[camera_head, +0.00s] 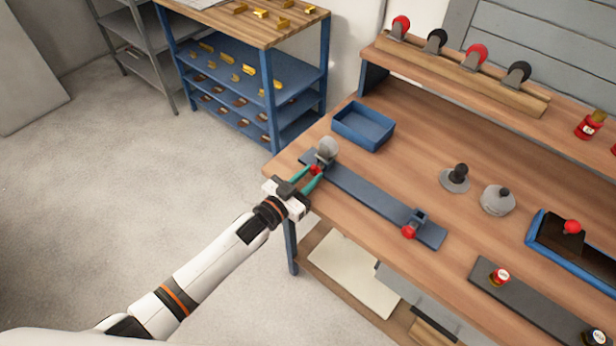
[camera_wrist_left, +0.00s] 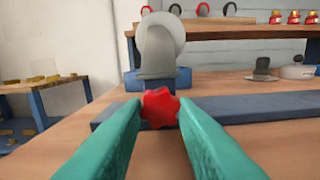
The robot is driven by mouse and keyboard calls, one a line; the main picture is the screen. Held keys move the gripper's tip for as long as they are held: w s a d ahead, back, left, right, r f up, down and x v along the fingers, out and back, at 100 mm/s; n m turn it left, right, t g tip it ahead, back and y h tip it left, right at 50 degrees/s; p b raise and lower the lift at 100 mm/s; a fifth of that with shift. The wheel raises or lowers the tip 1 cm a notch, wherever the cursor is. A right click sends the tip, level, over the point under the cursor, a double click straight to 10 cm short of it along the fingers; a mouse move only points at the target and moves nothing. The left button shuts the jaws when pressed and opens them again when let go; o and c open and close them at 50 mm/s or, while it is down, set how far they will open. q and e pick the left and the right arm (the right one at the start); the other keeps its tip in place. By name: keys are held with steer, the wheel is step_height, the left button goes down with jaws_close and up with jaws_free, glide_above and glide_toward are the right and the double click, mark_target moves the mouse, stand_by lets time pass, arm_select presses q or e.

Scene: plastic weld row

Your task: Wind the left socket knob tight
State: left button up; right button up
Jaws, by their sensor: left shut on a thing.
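The left socket knob (camera_wrist_left: 160,107) is red and star-shaped, and sits at the left end of a long dark blue-grey bar (camera_head: 372,197) on the workbench. A grey rounded part (camera_head: 327,149) stands upright just behind this knob; it also shows in the left wrist view (camera_wrist_left: 160,50). My left gripper (camera_head: 314,175) has teal fingers, shut on the left knob from its front side. In the left wrist view the fingertips (camera_wrist_left: 160,112) lie on both sides of the knob. A second red knob (camera_head: 408,232) sits on a bracket near the bar's right end. My right gripper is not in view.
A blue tray (camera_head: 363,125) stands behind the bar. A grey knobbed base (camera_head: 455,179) and a grey round pot (camera_head: 497,200) stand to the right, with a blue bin (camera_head: 546,240) beyond. A dark plate (camera_head: 525,305) lies nearer the front. A shelf (camera_head: 452,85) runs along the back.

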arm_select(q)
steer(key=shift+m, duration=0.7)
steer(key=o, duration=1)
steer(key=shift+w, duration=0.1)
steer(key=v, duration=1.2)
steer(key=shift+b, duration=0.35)
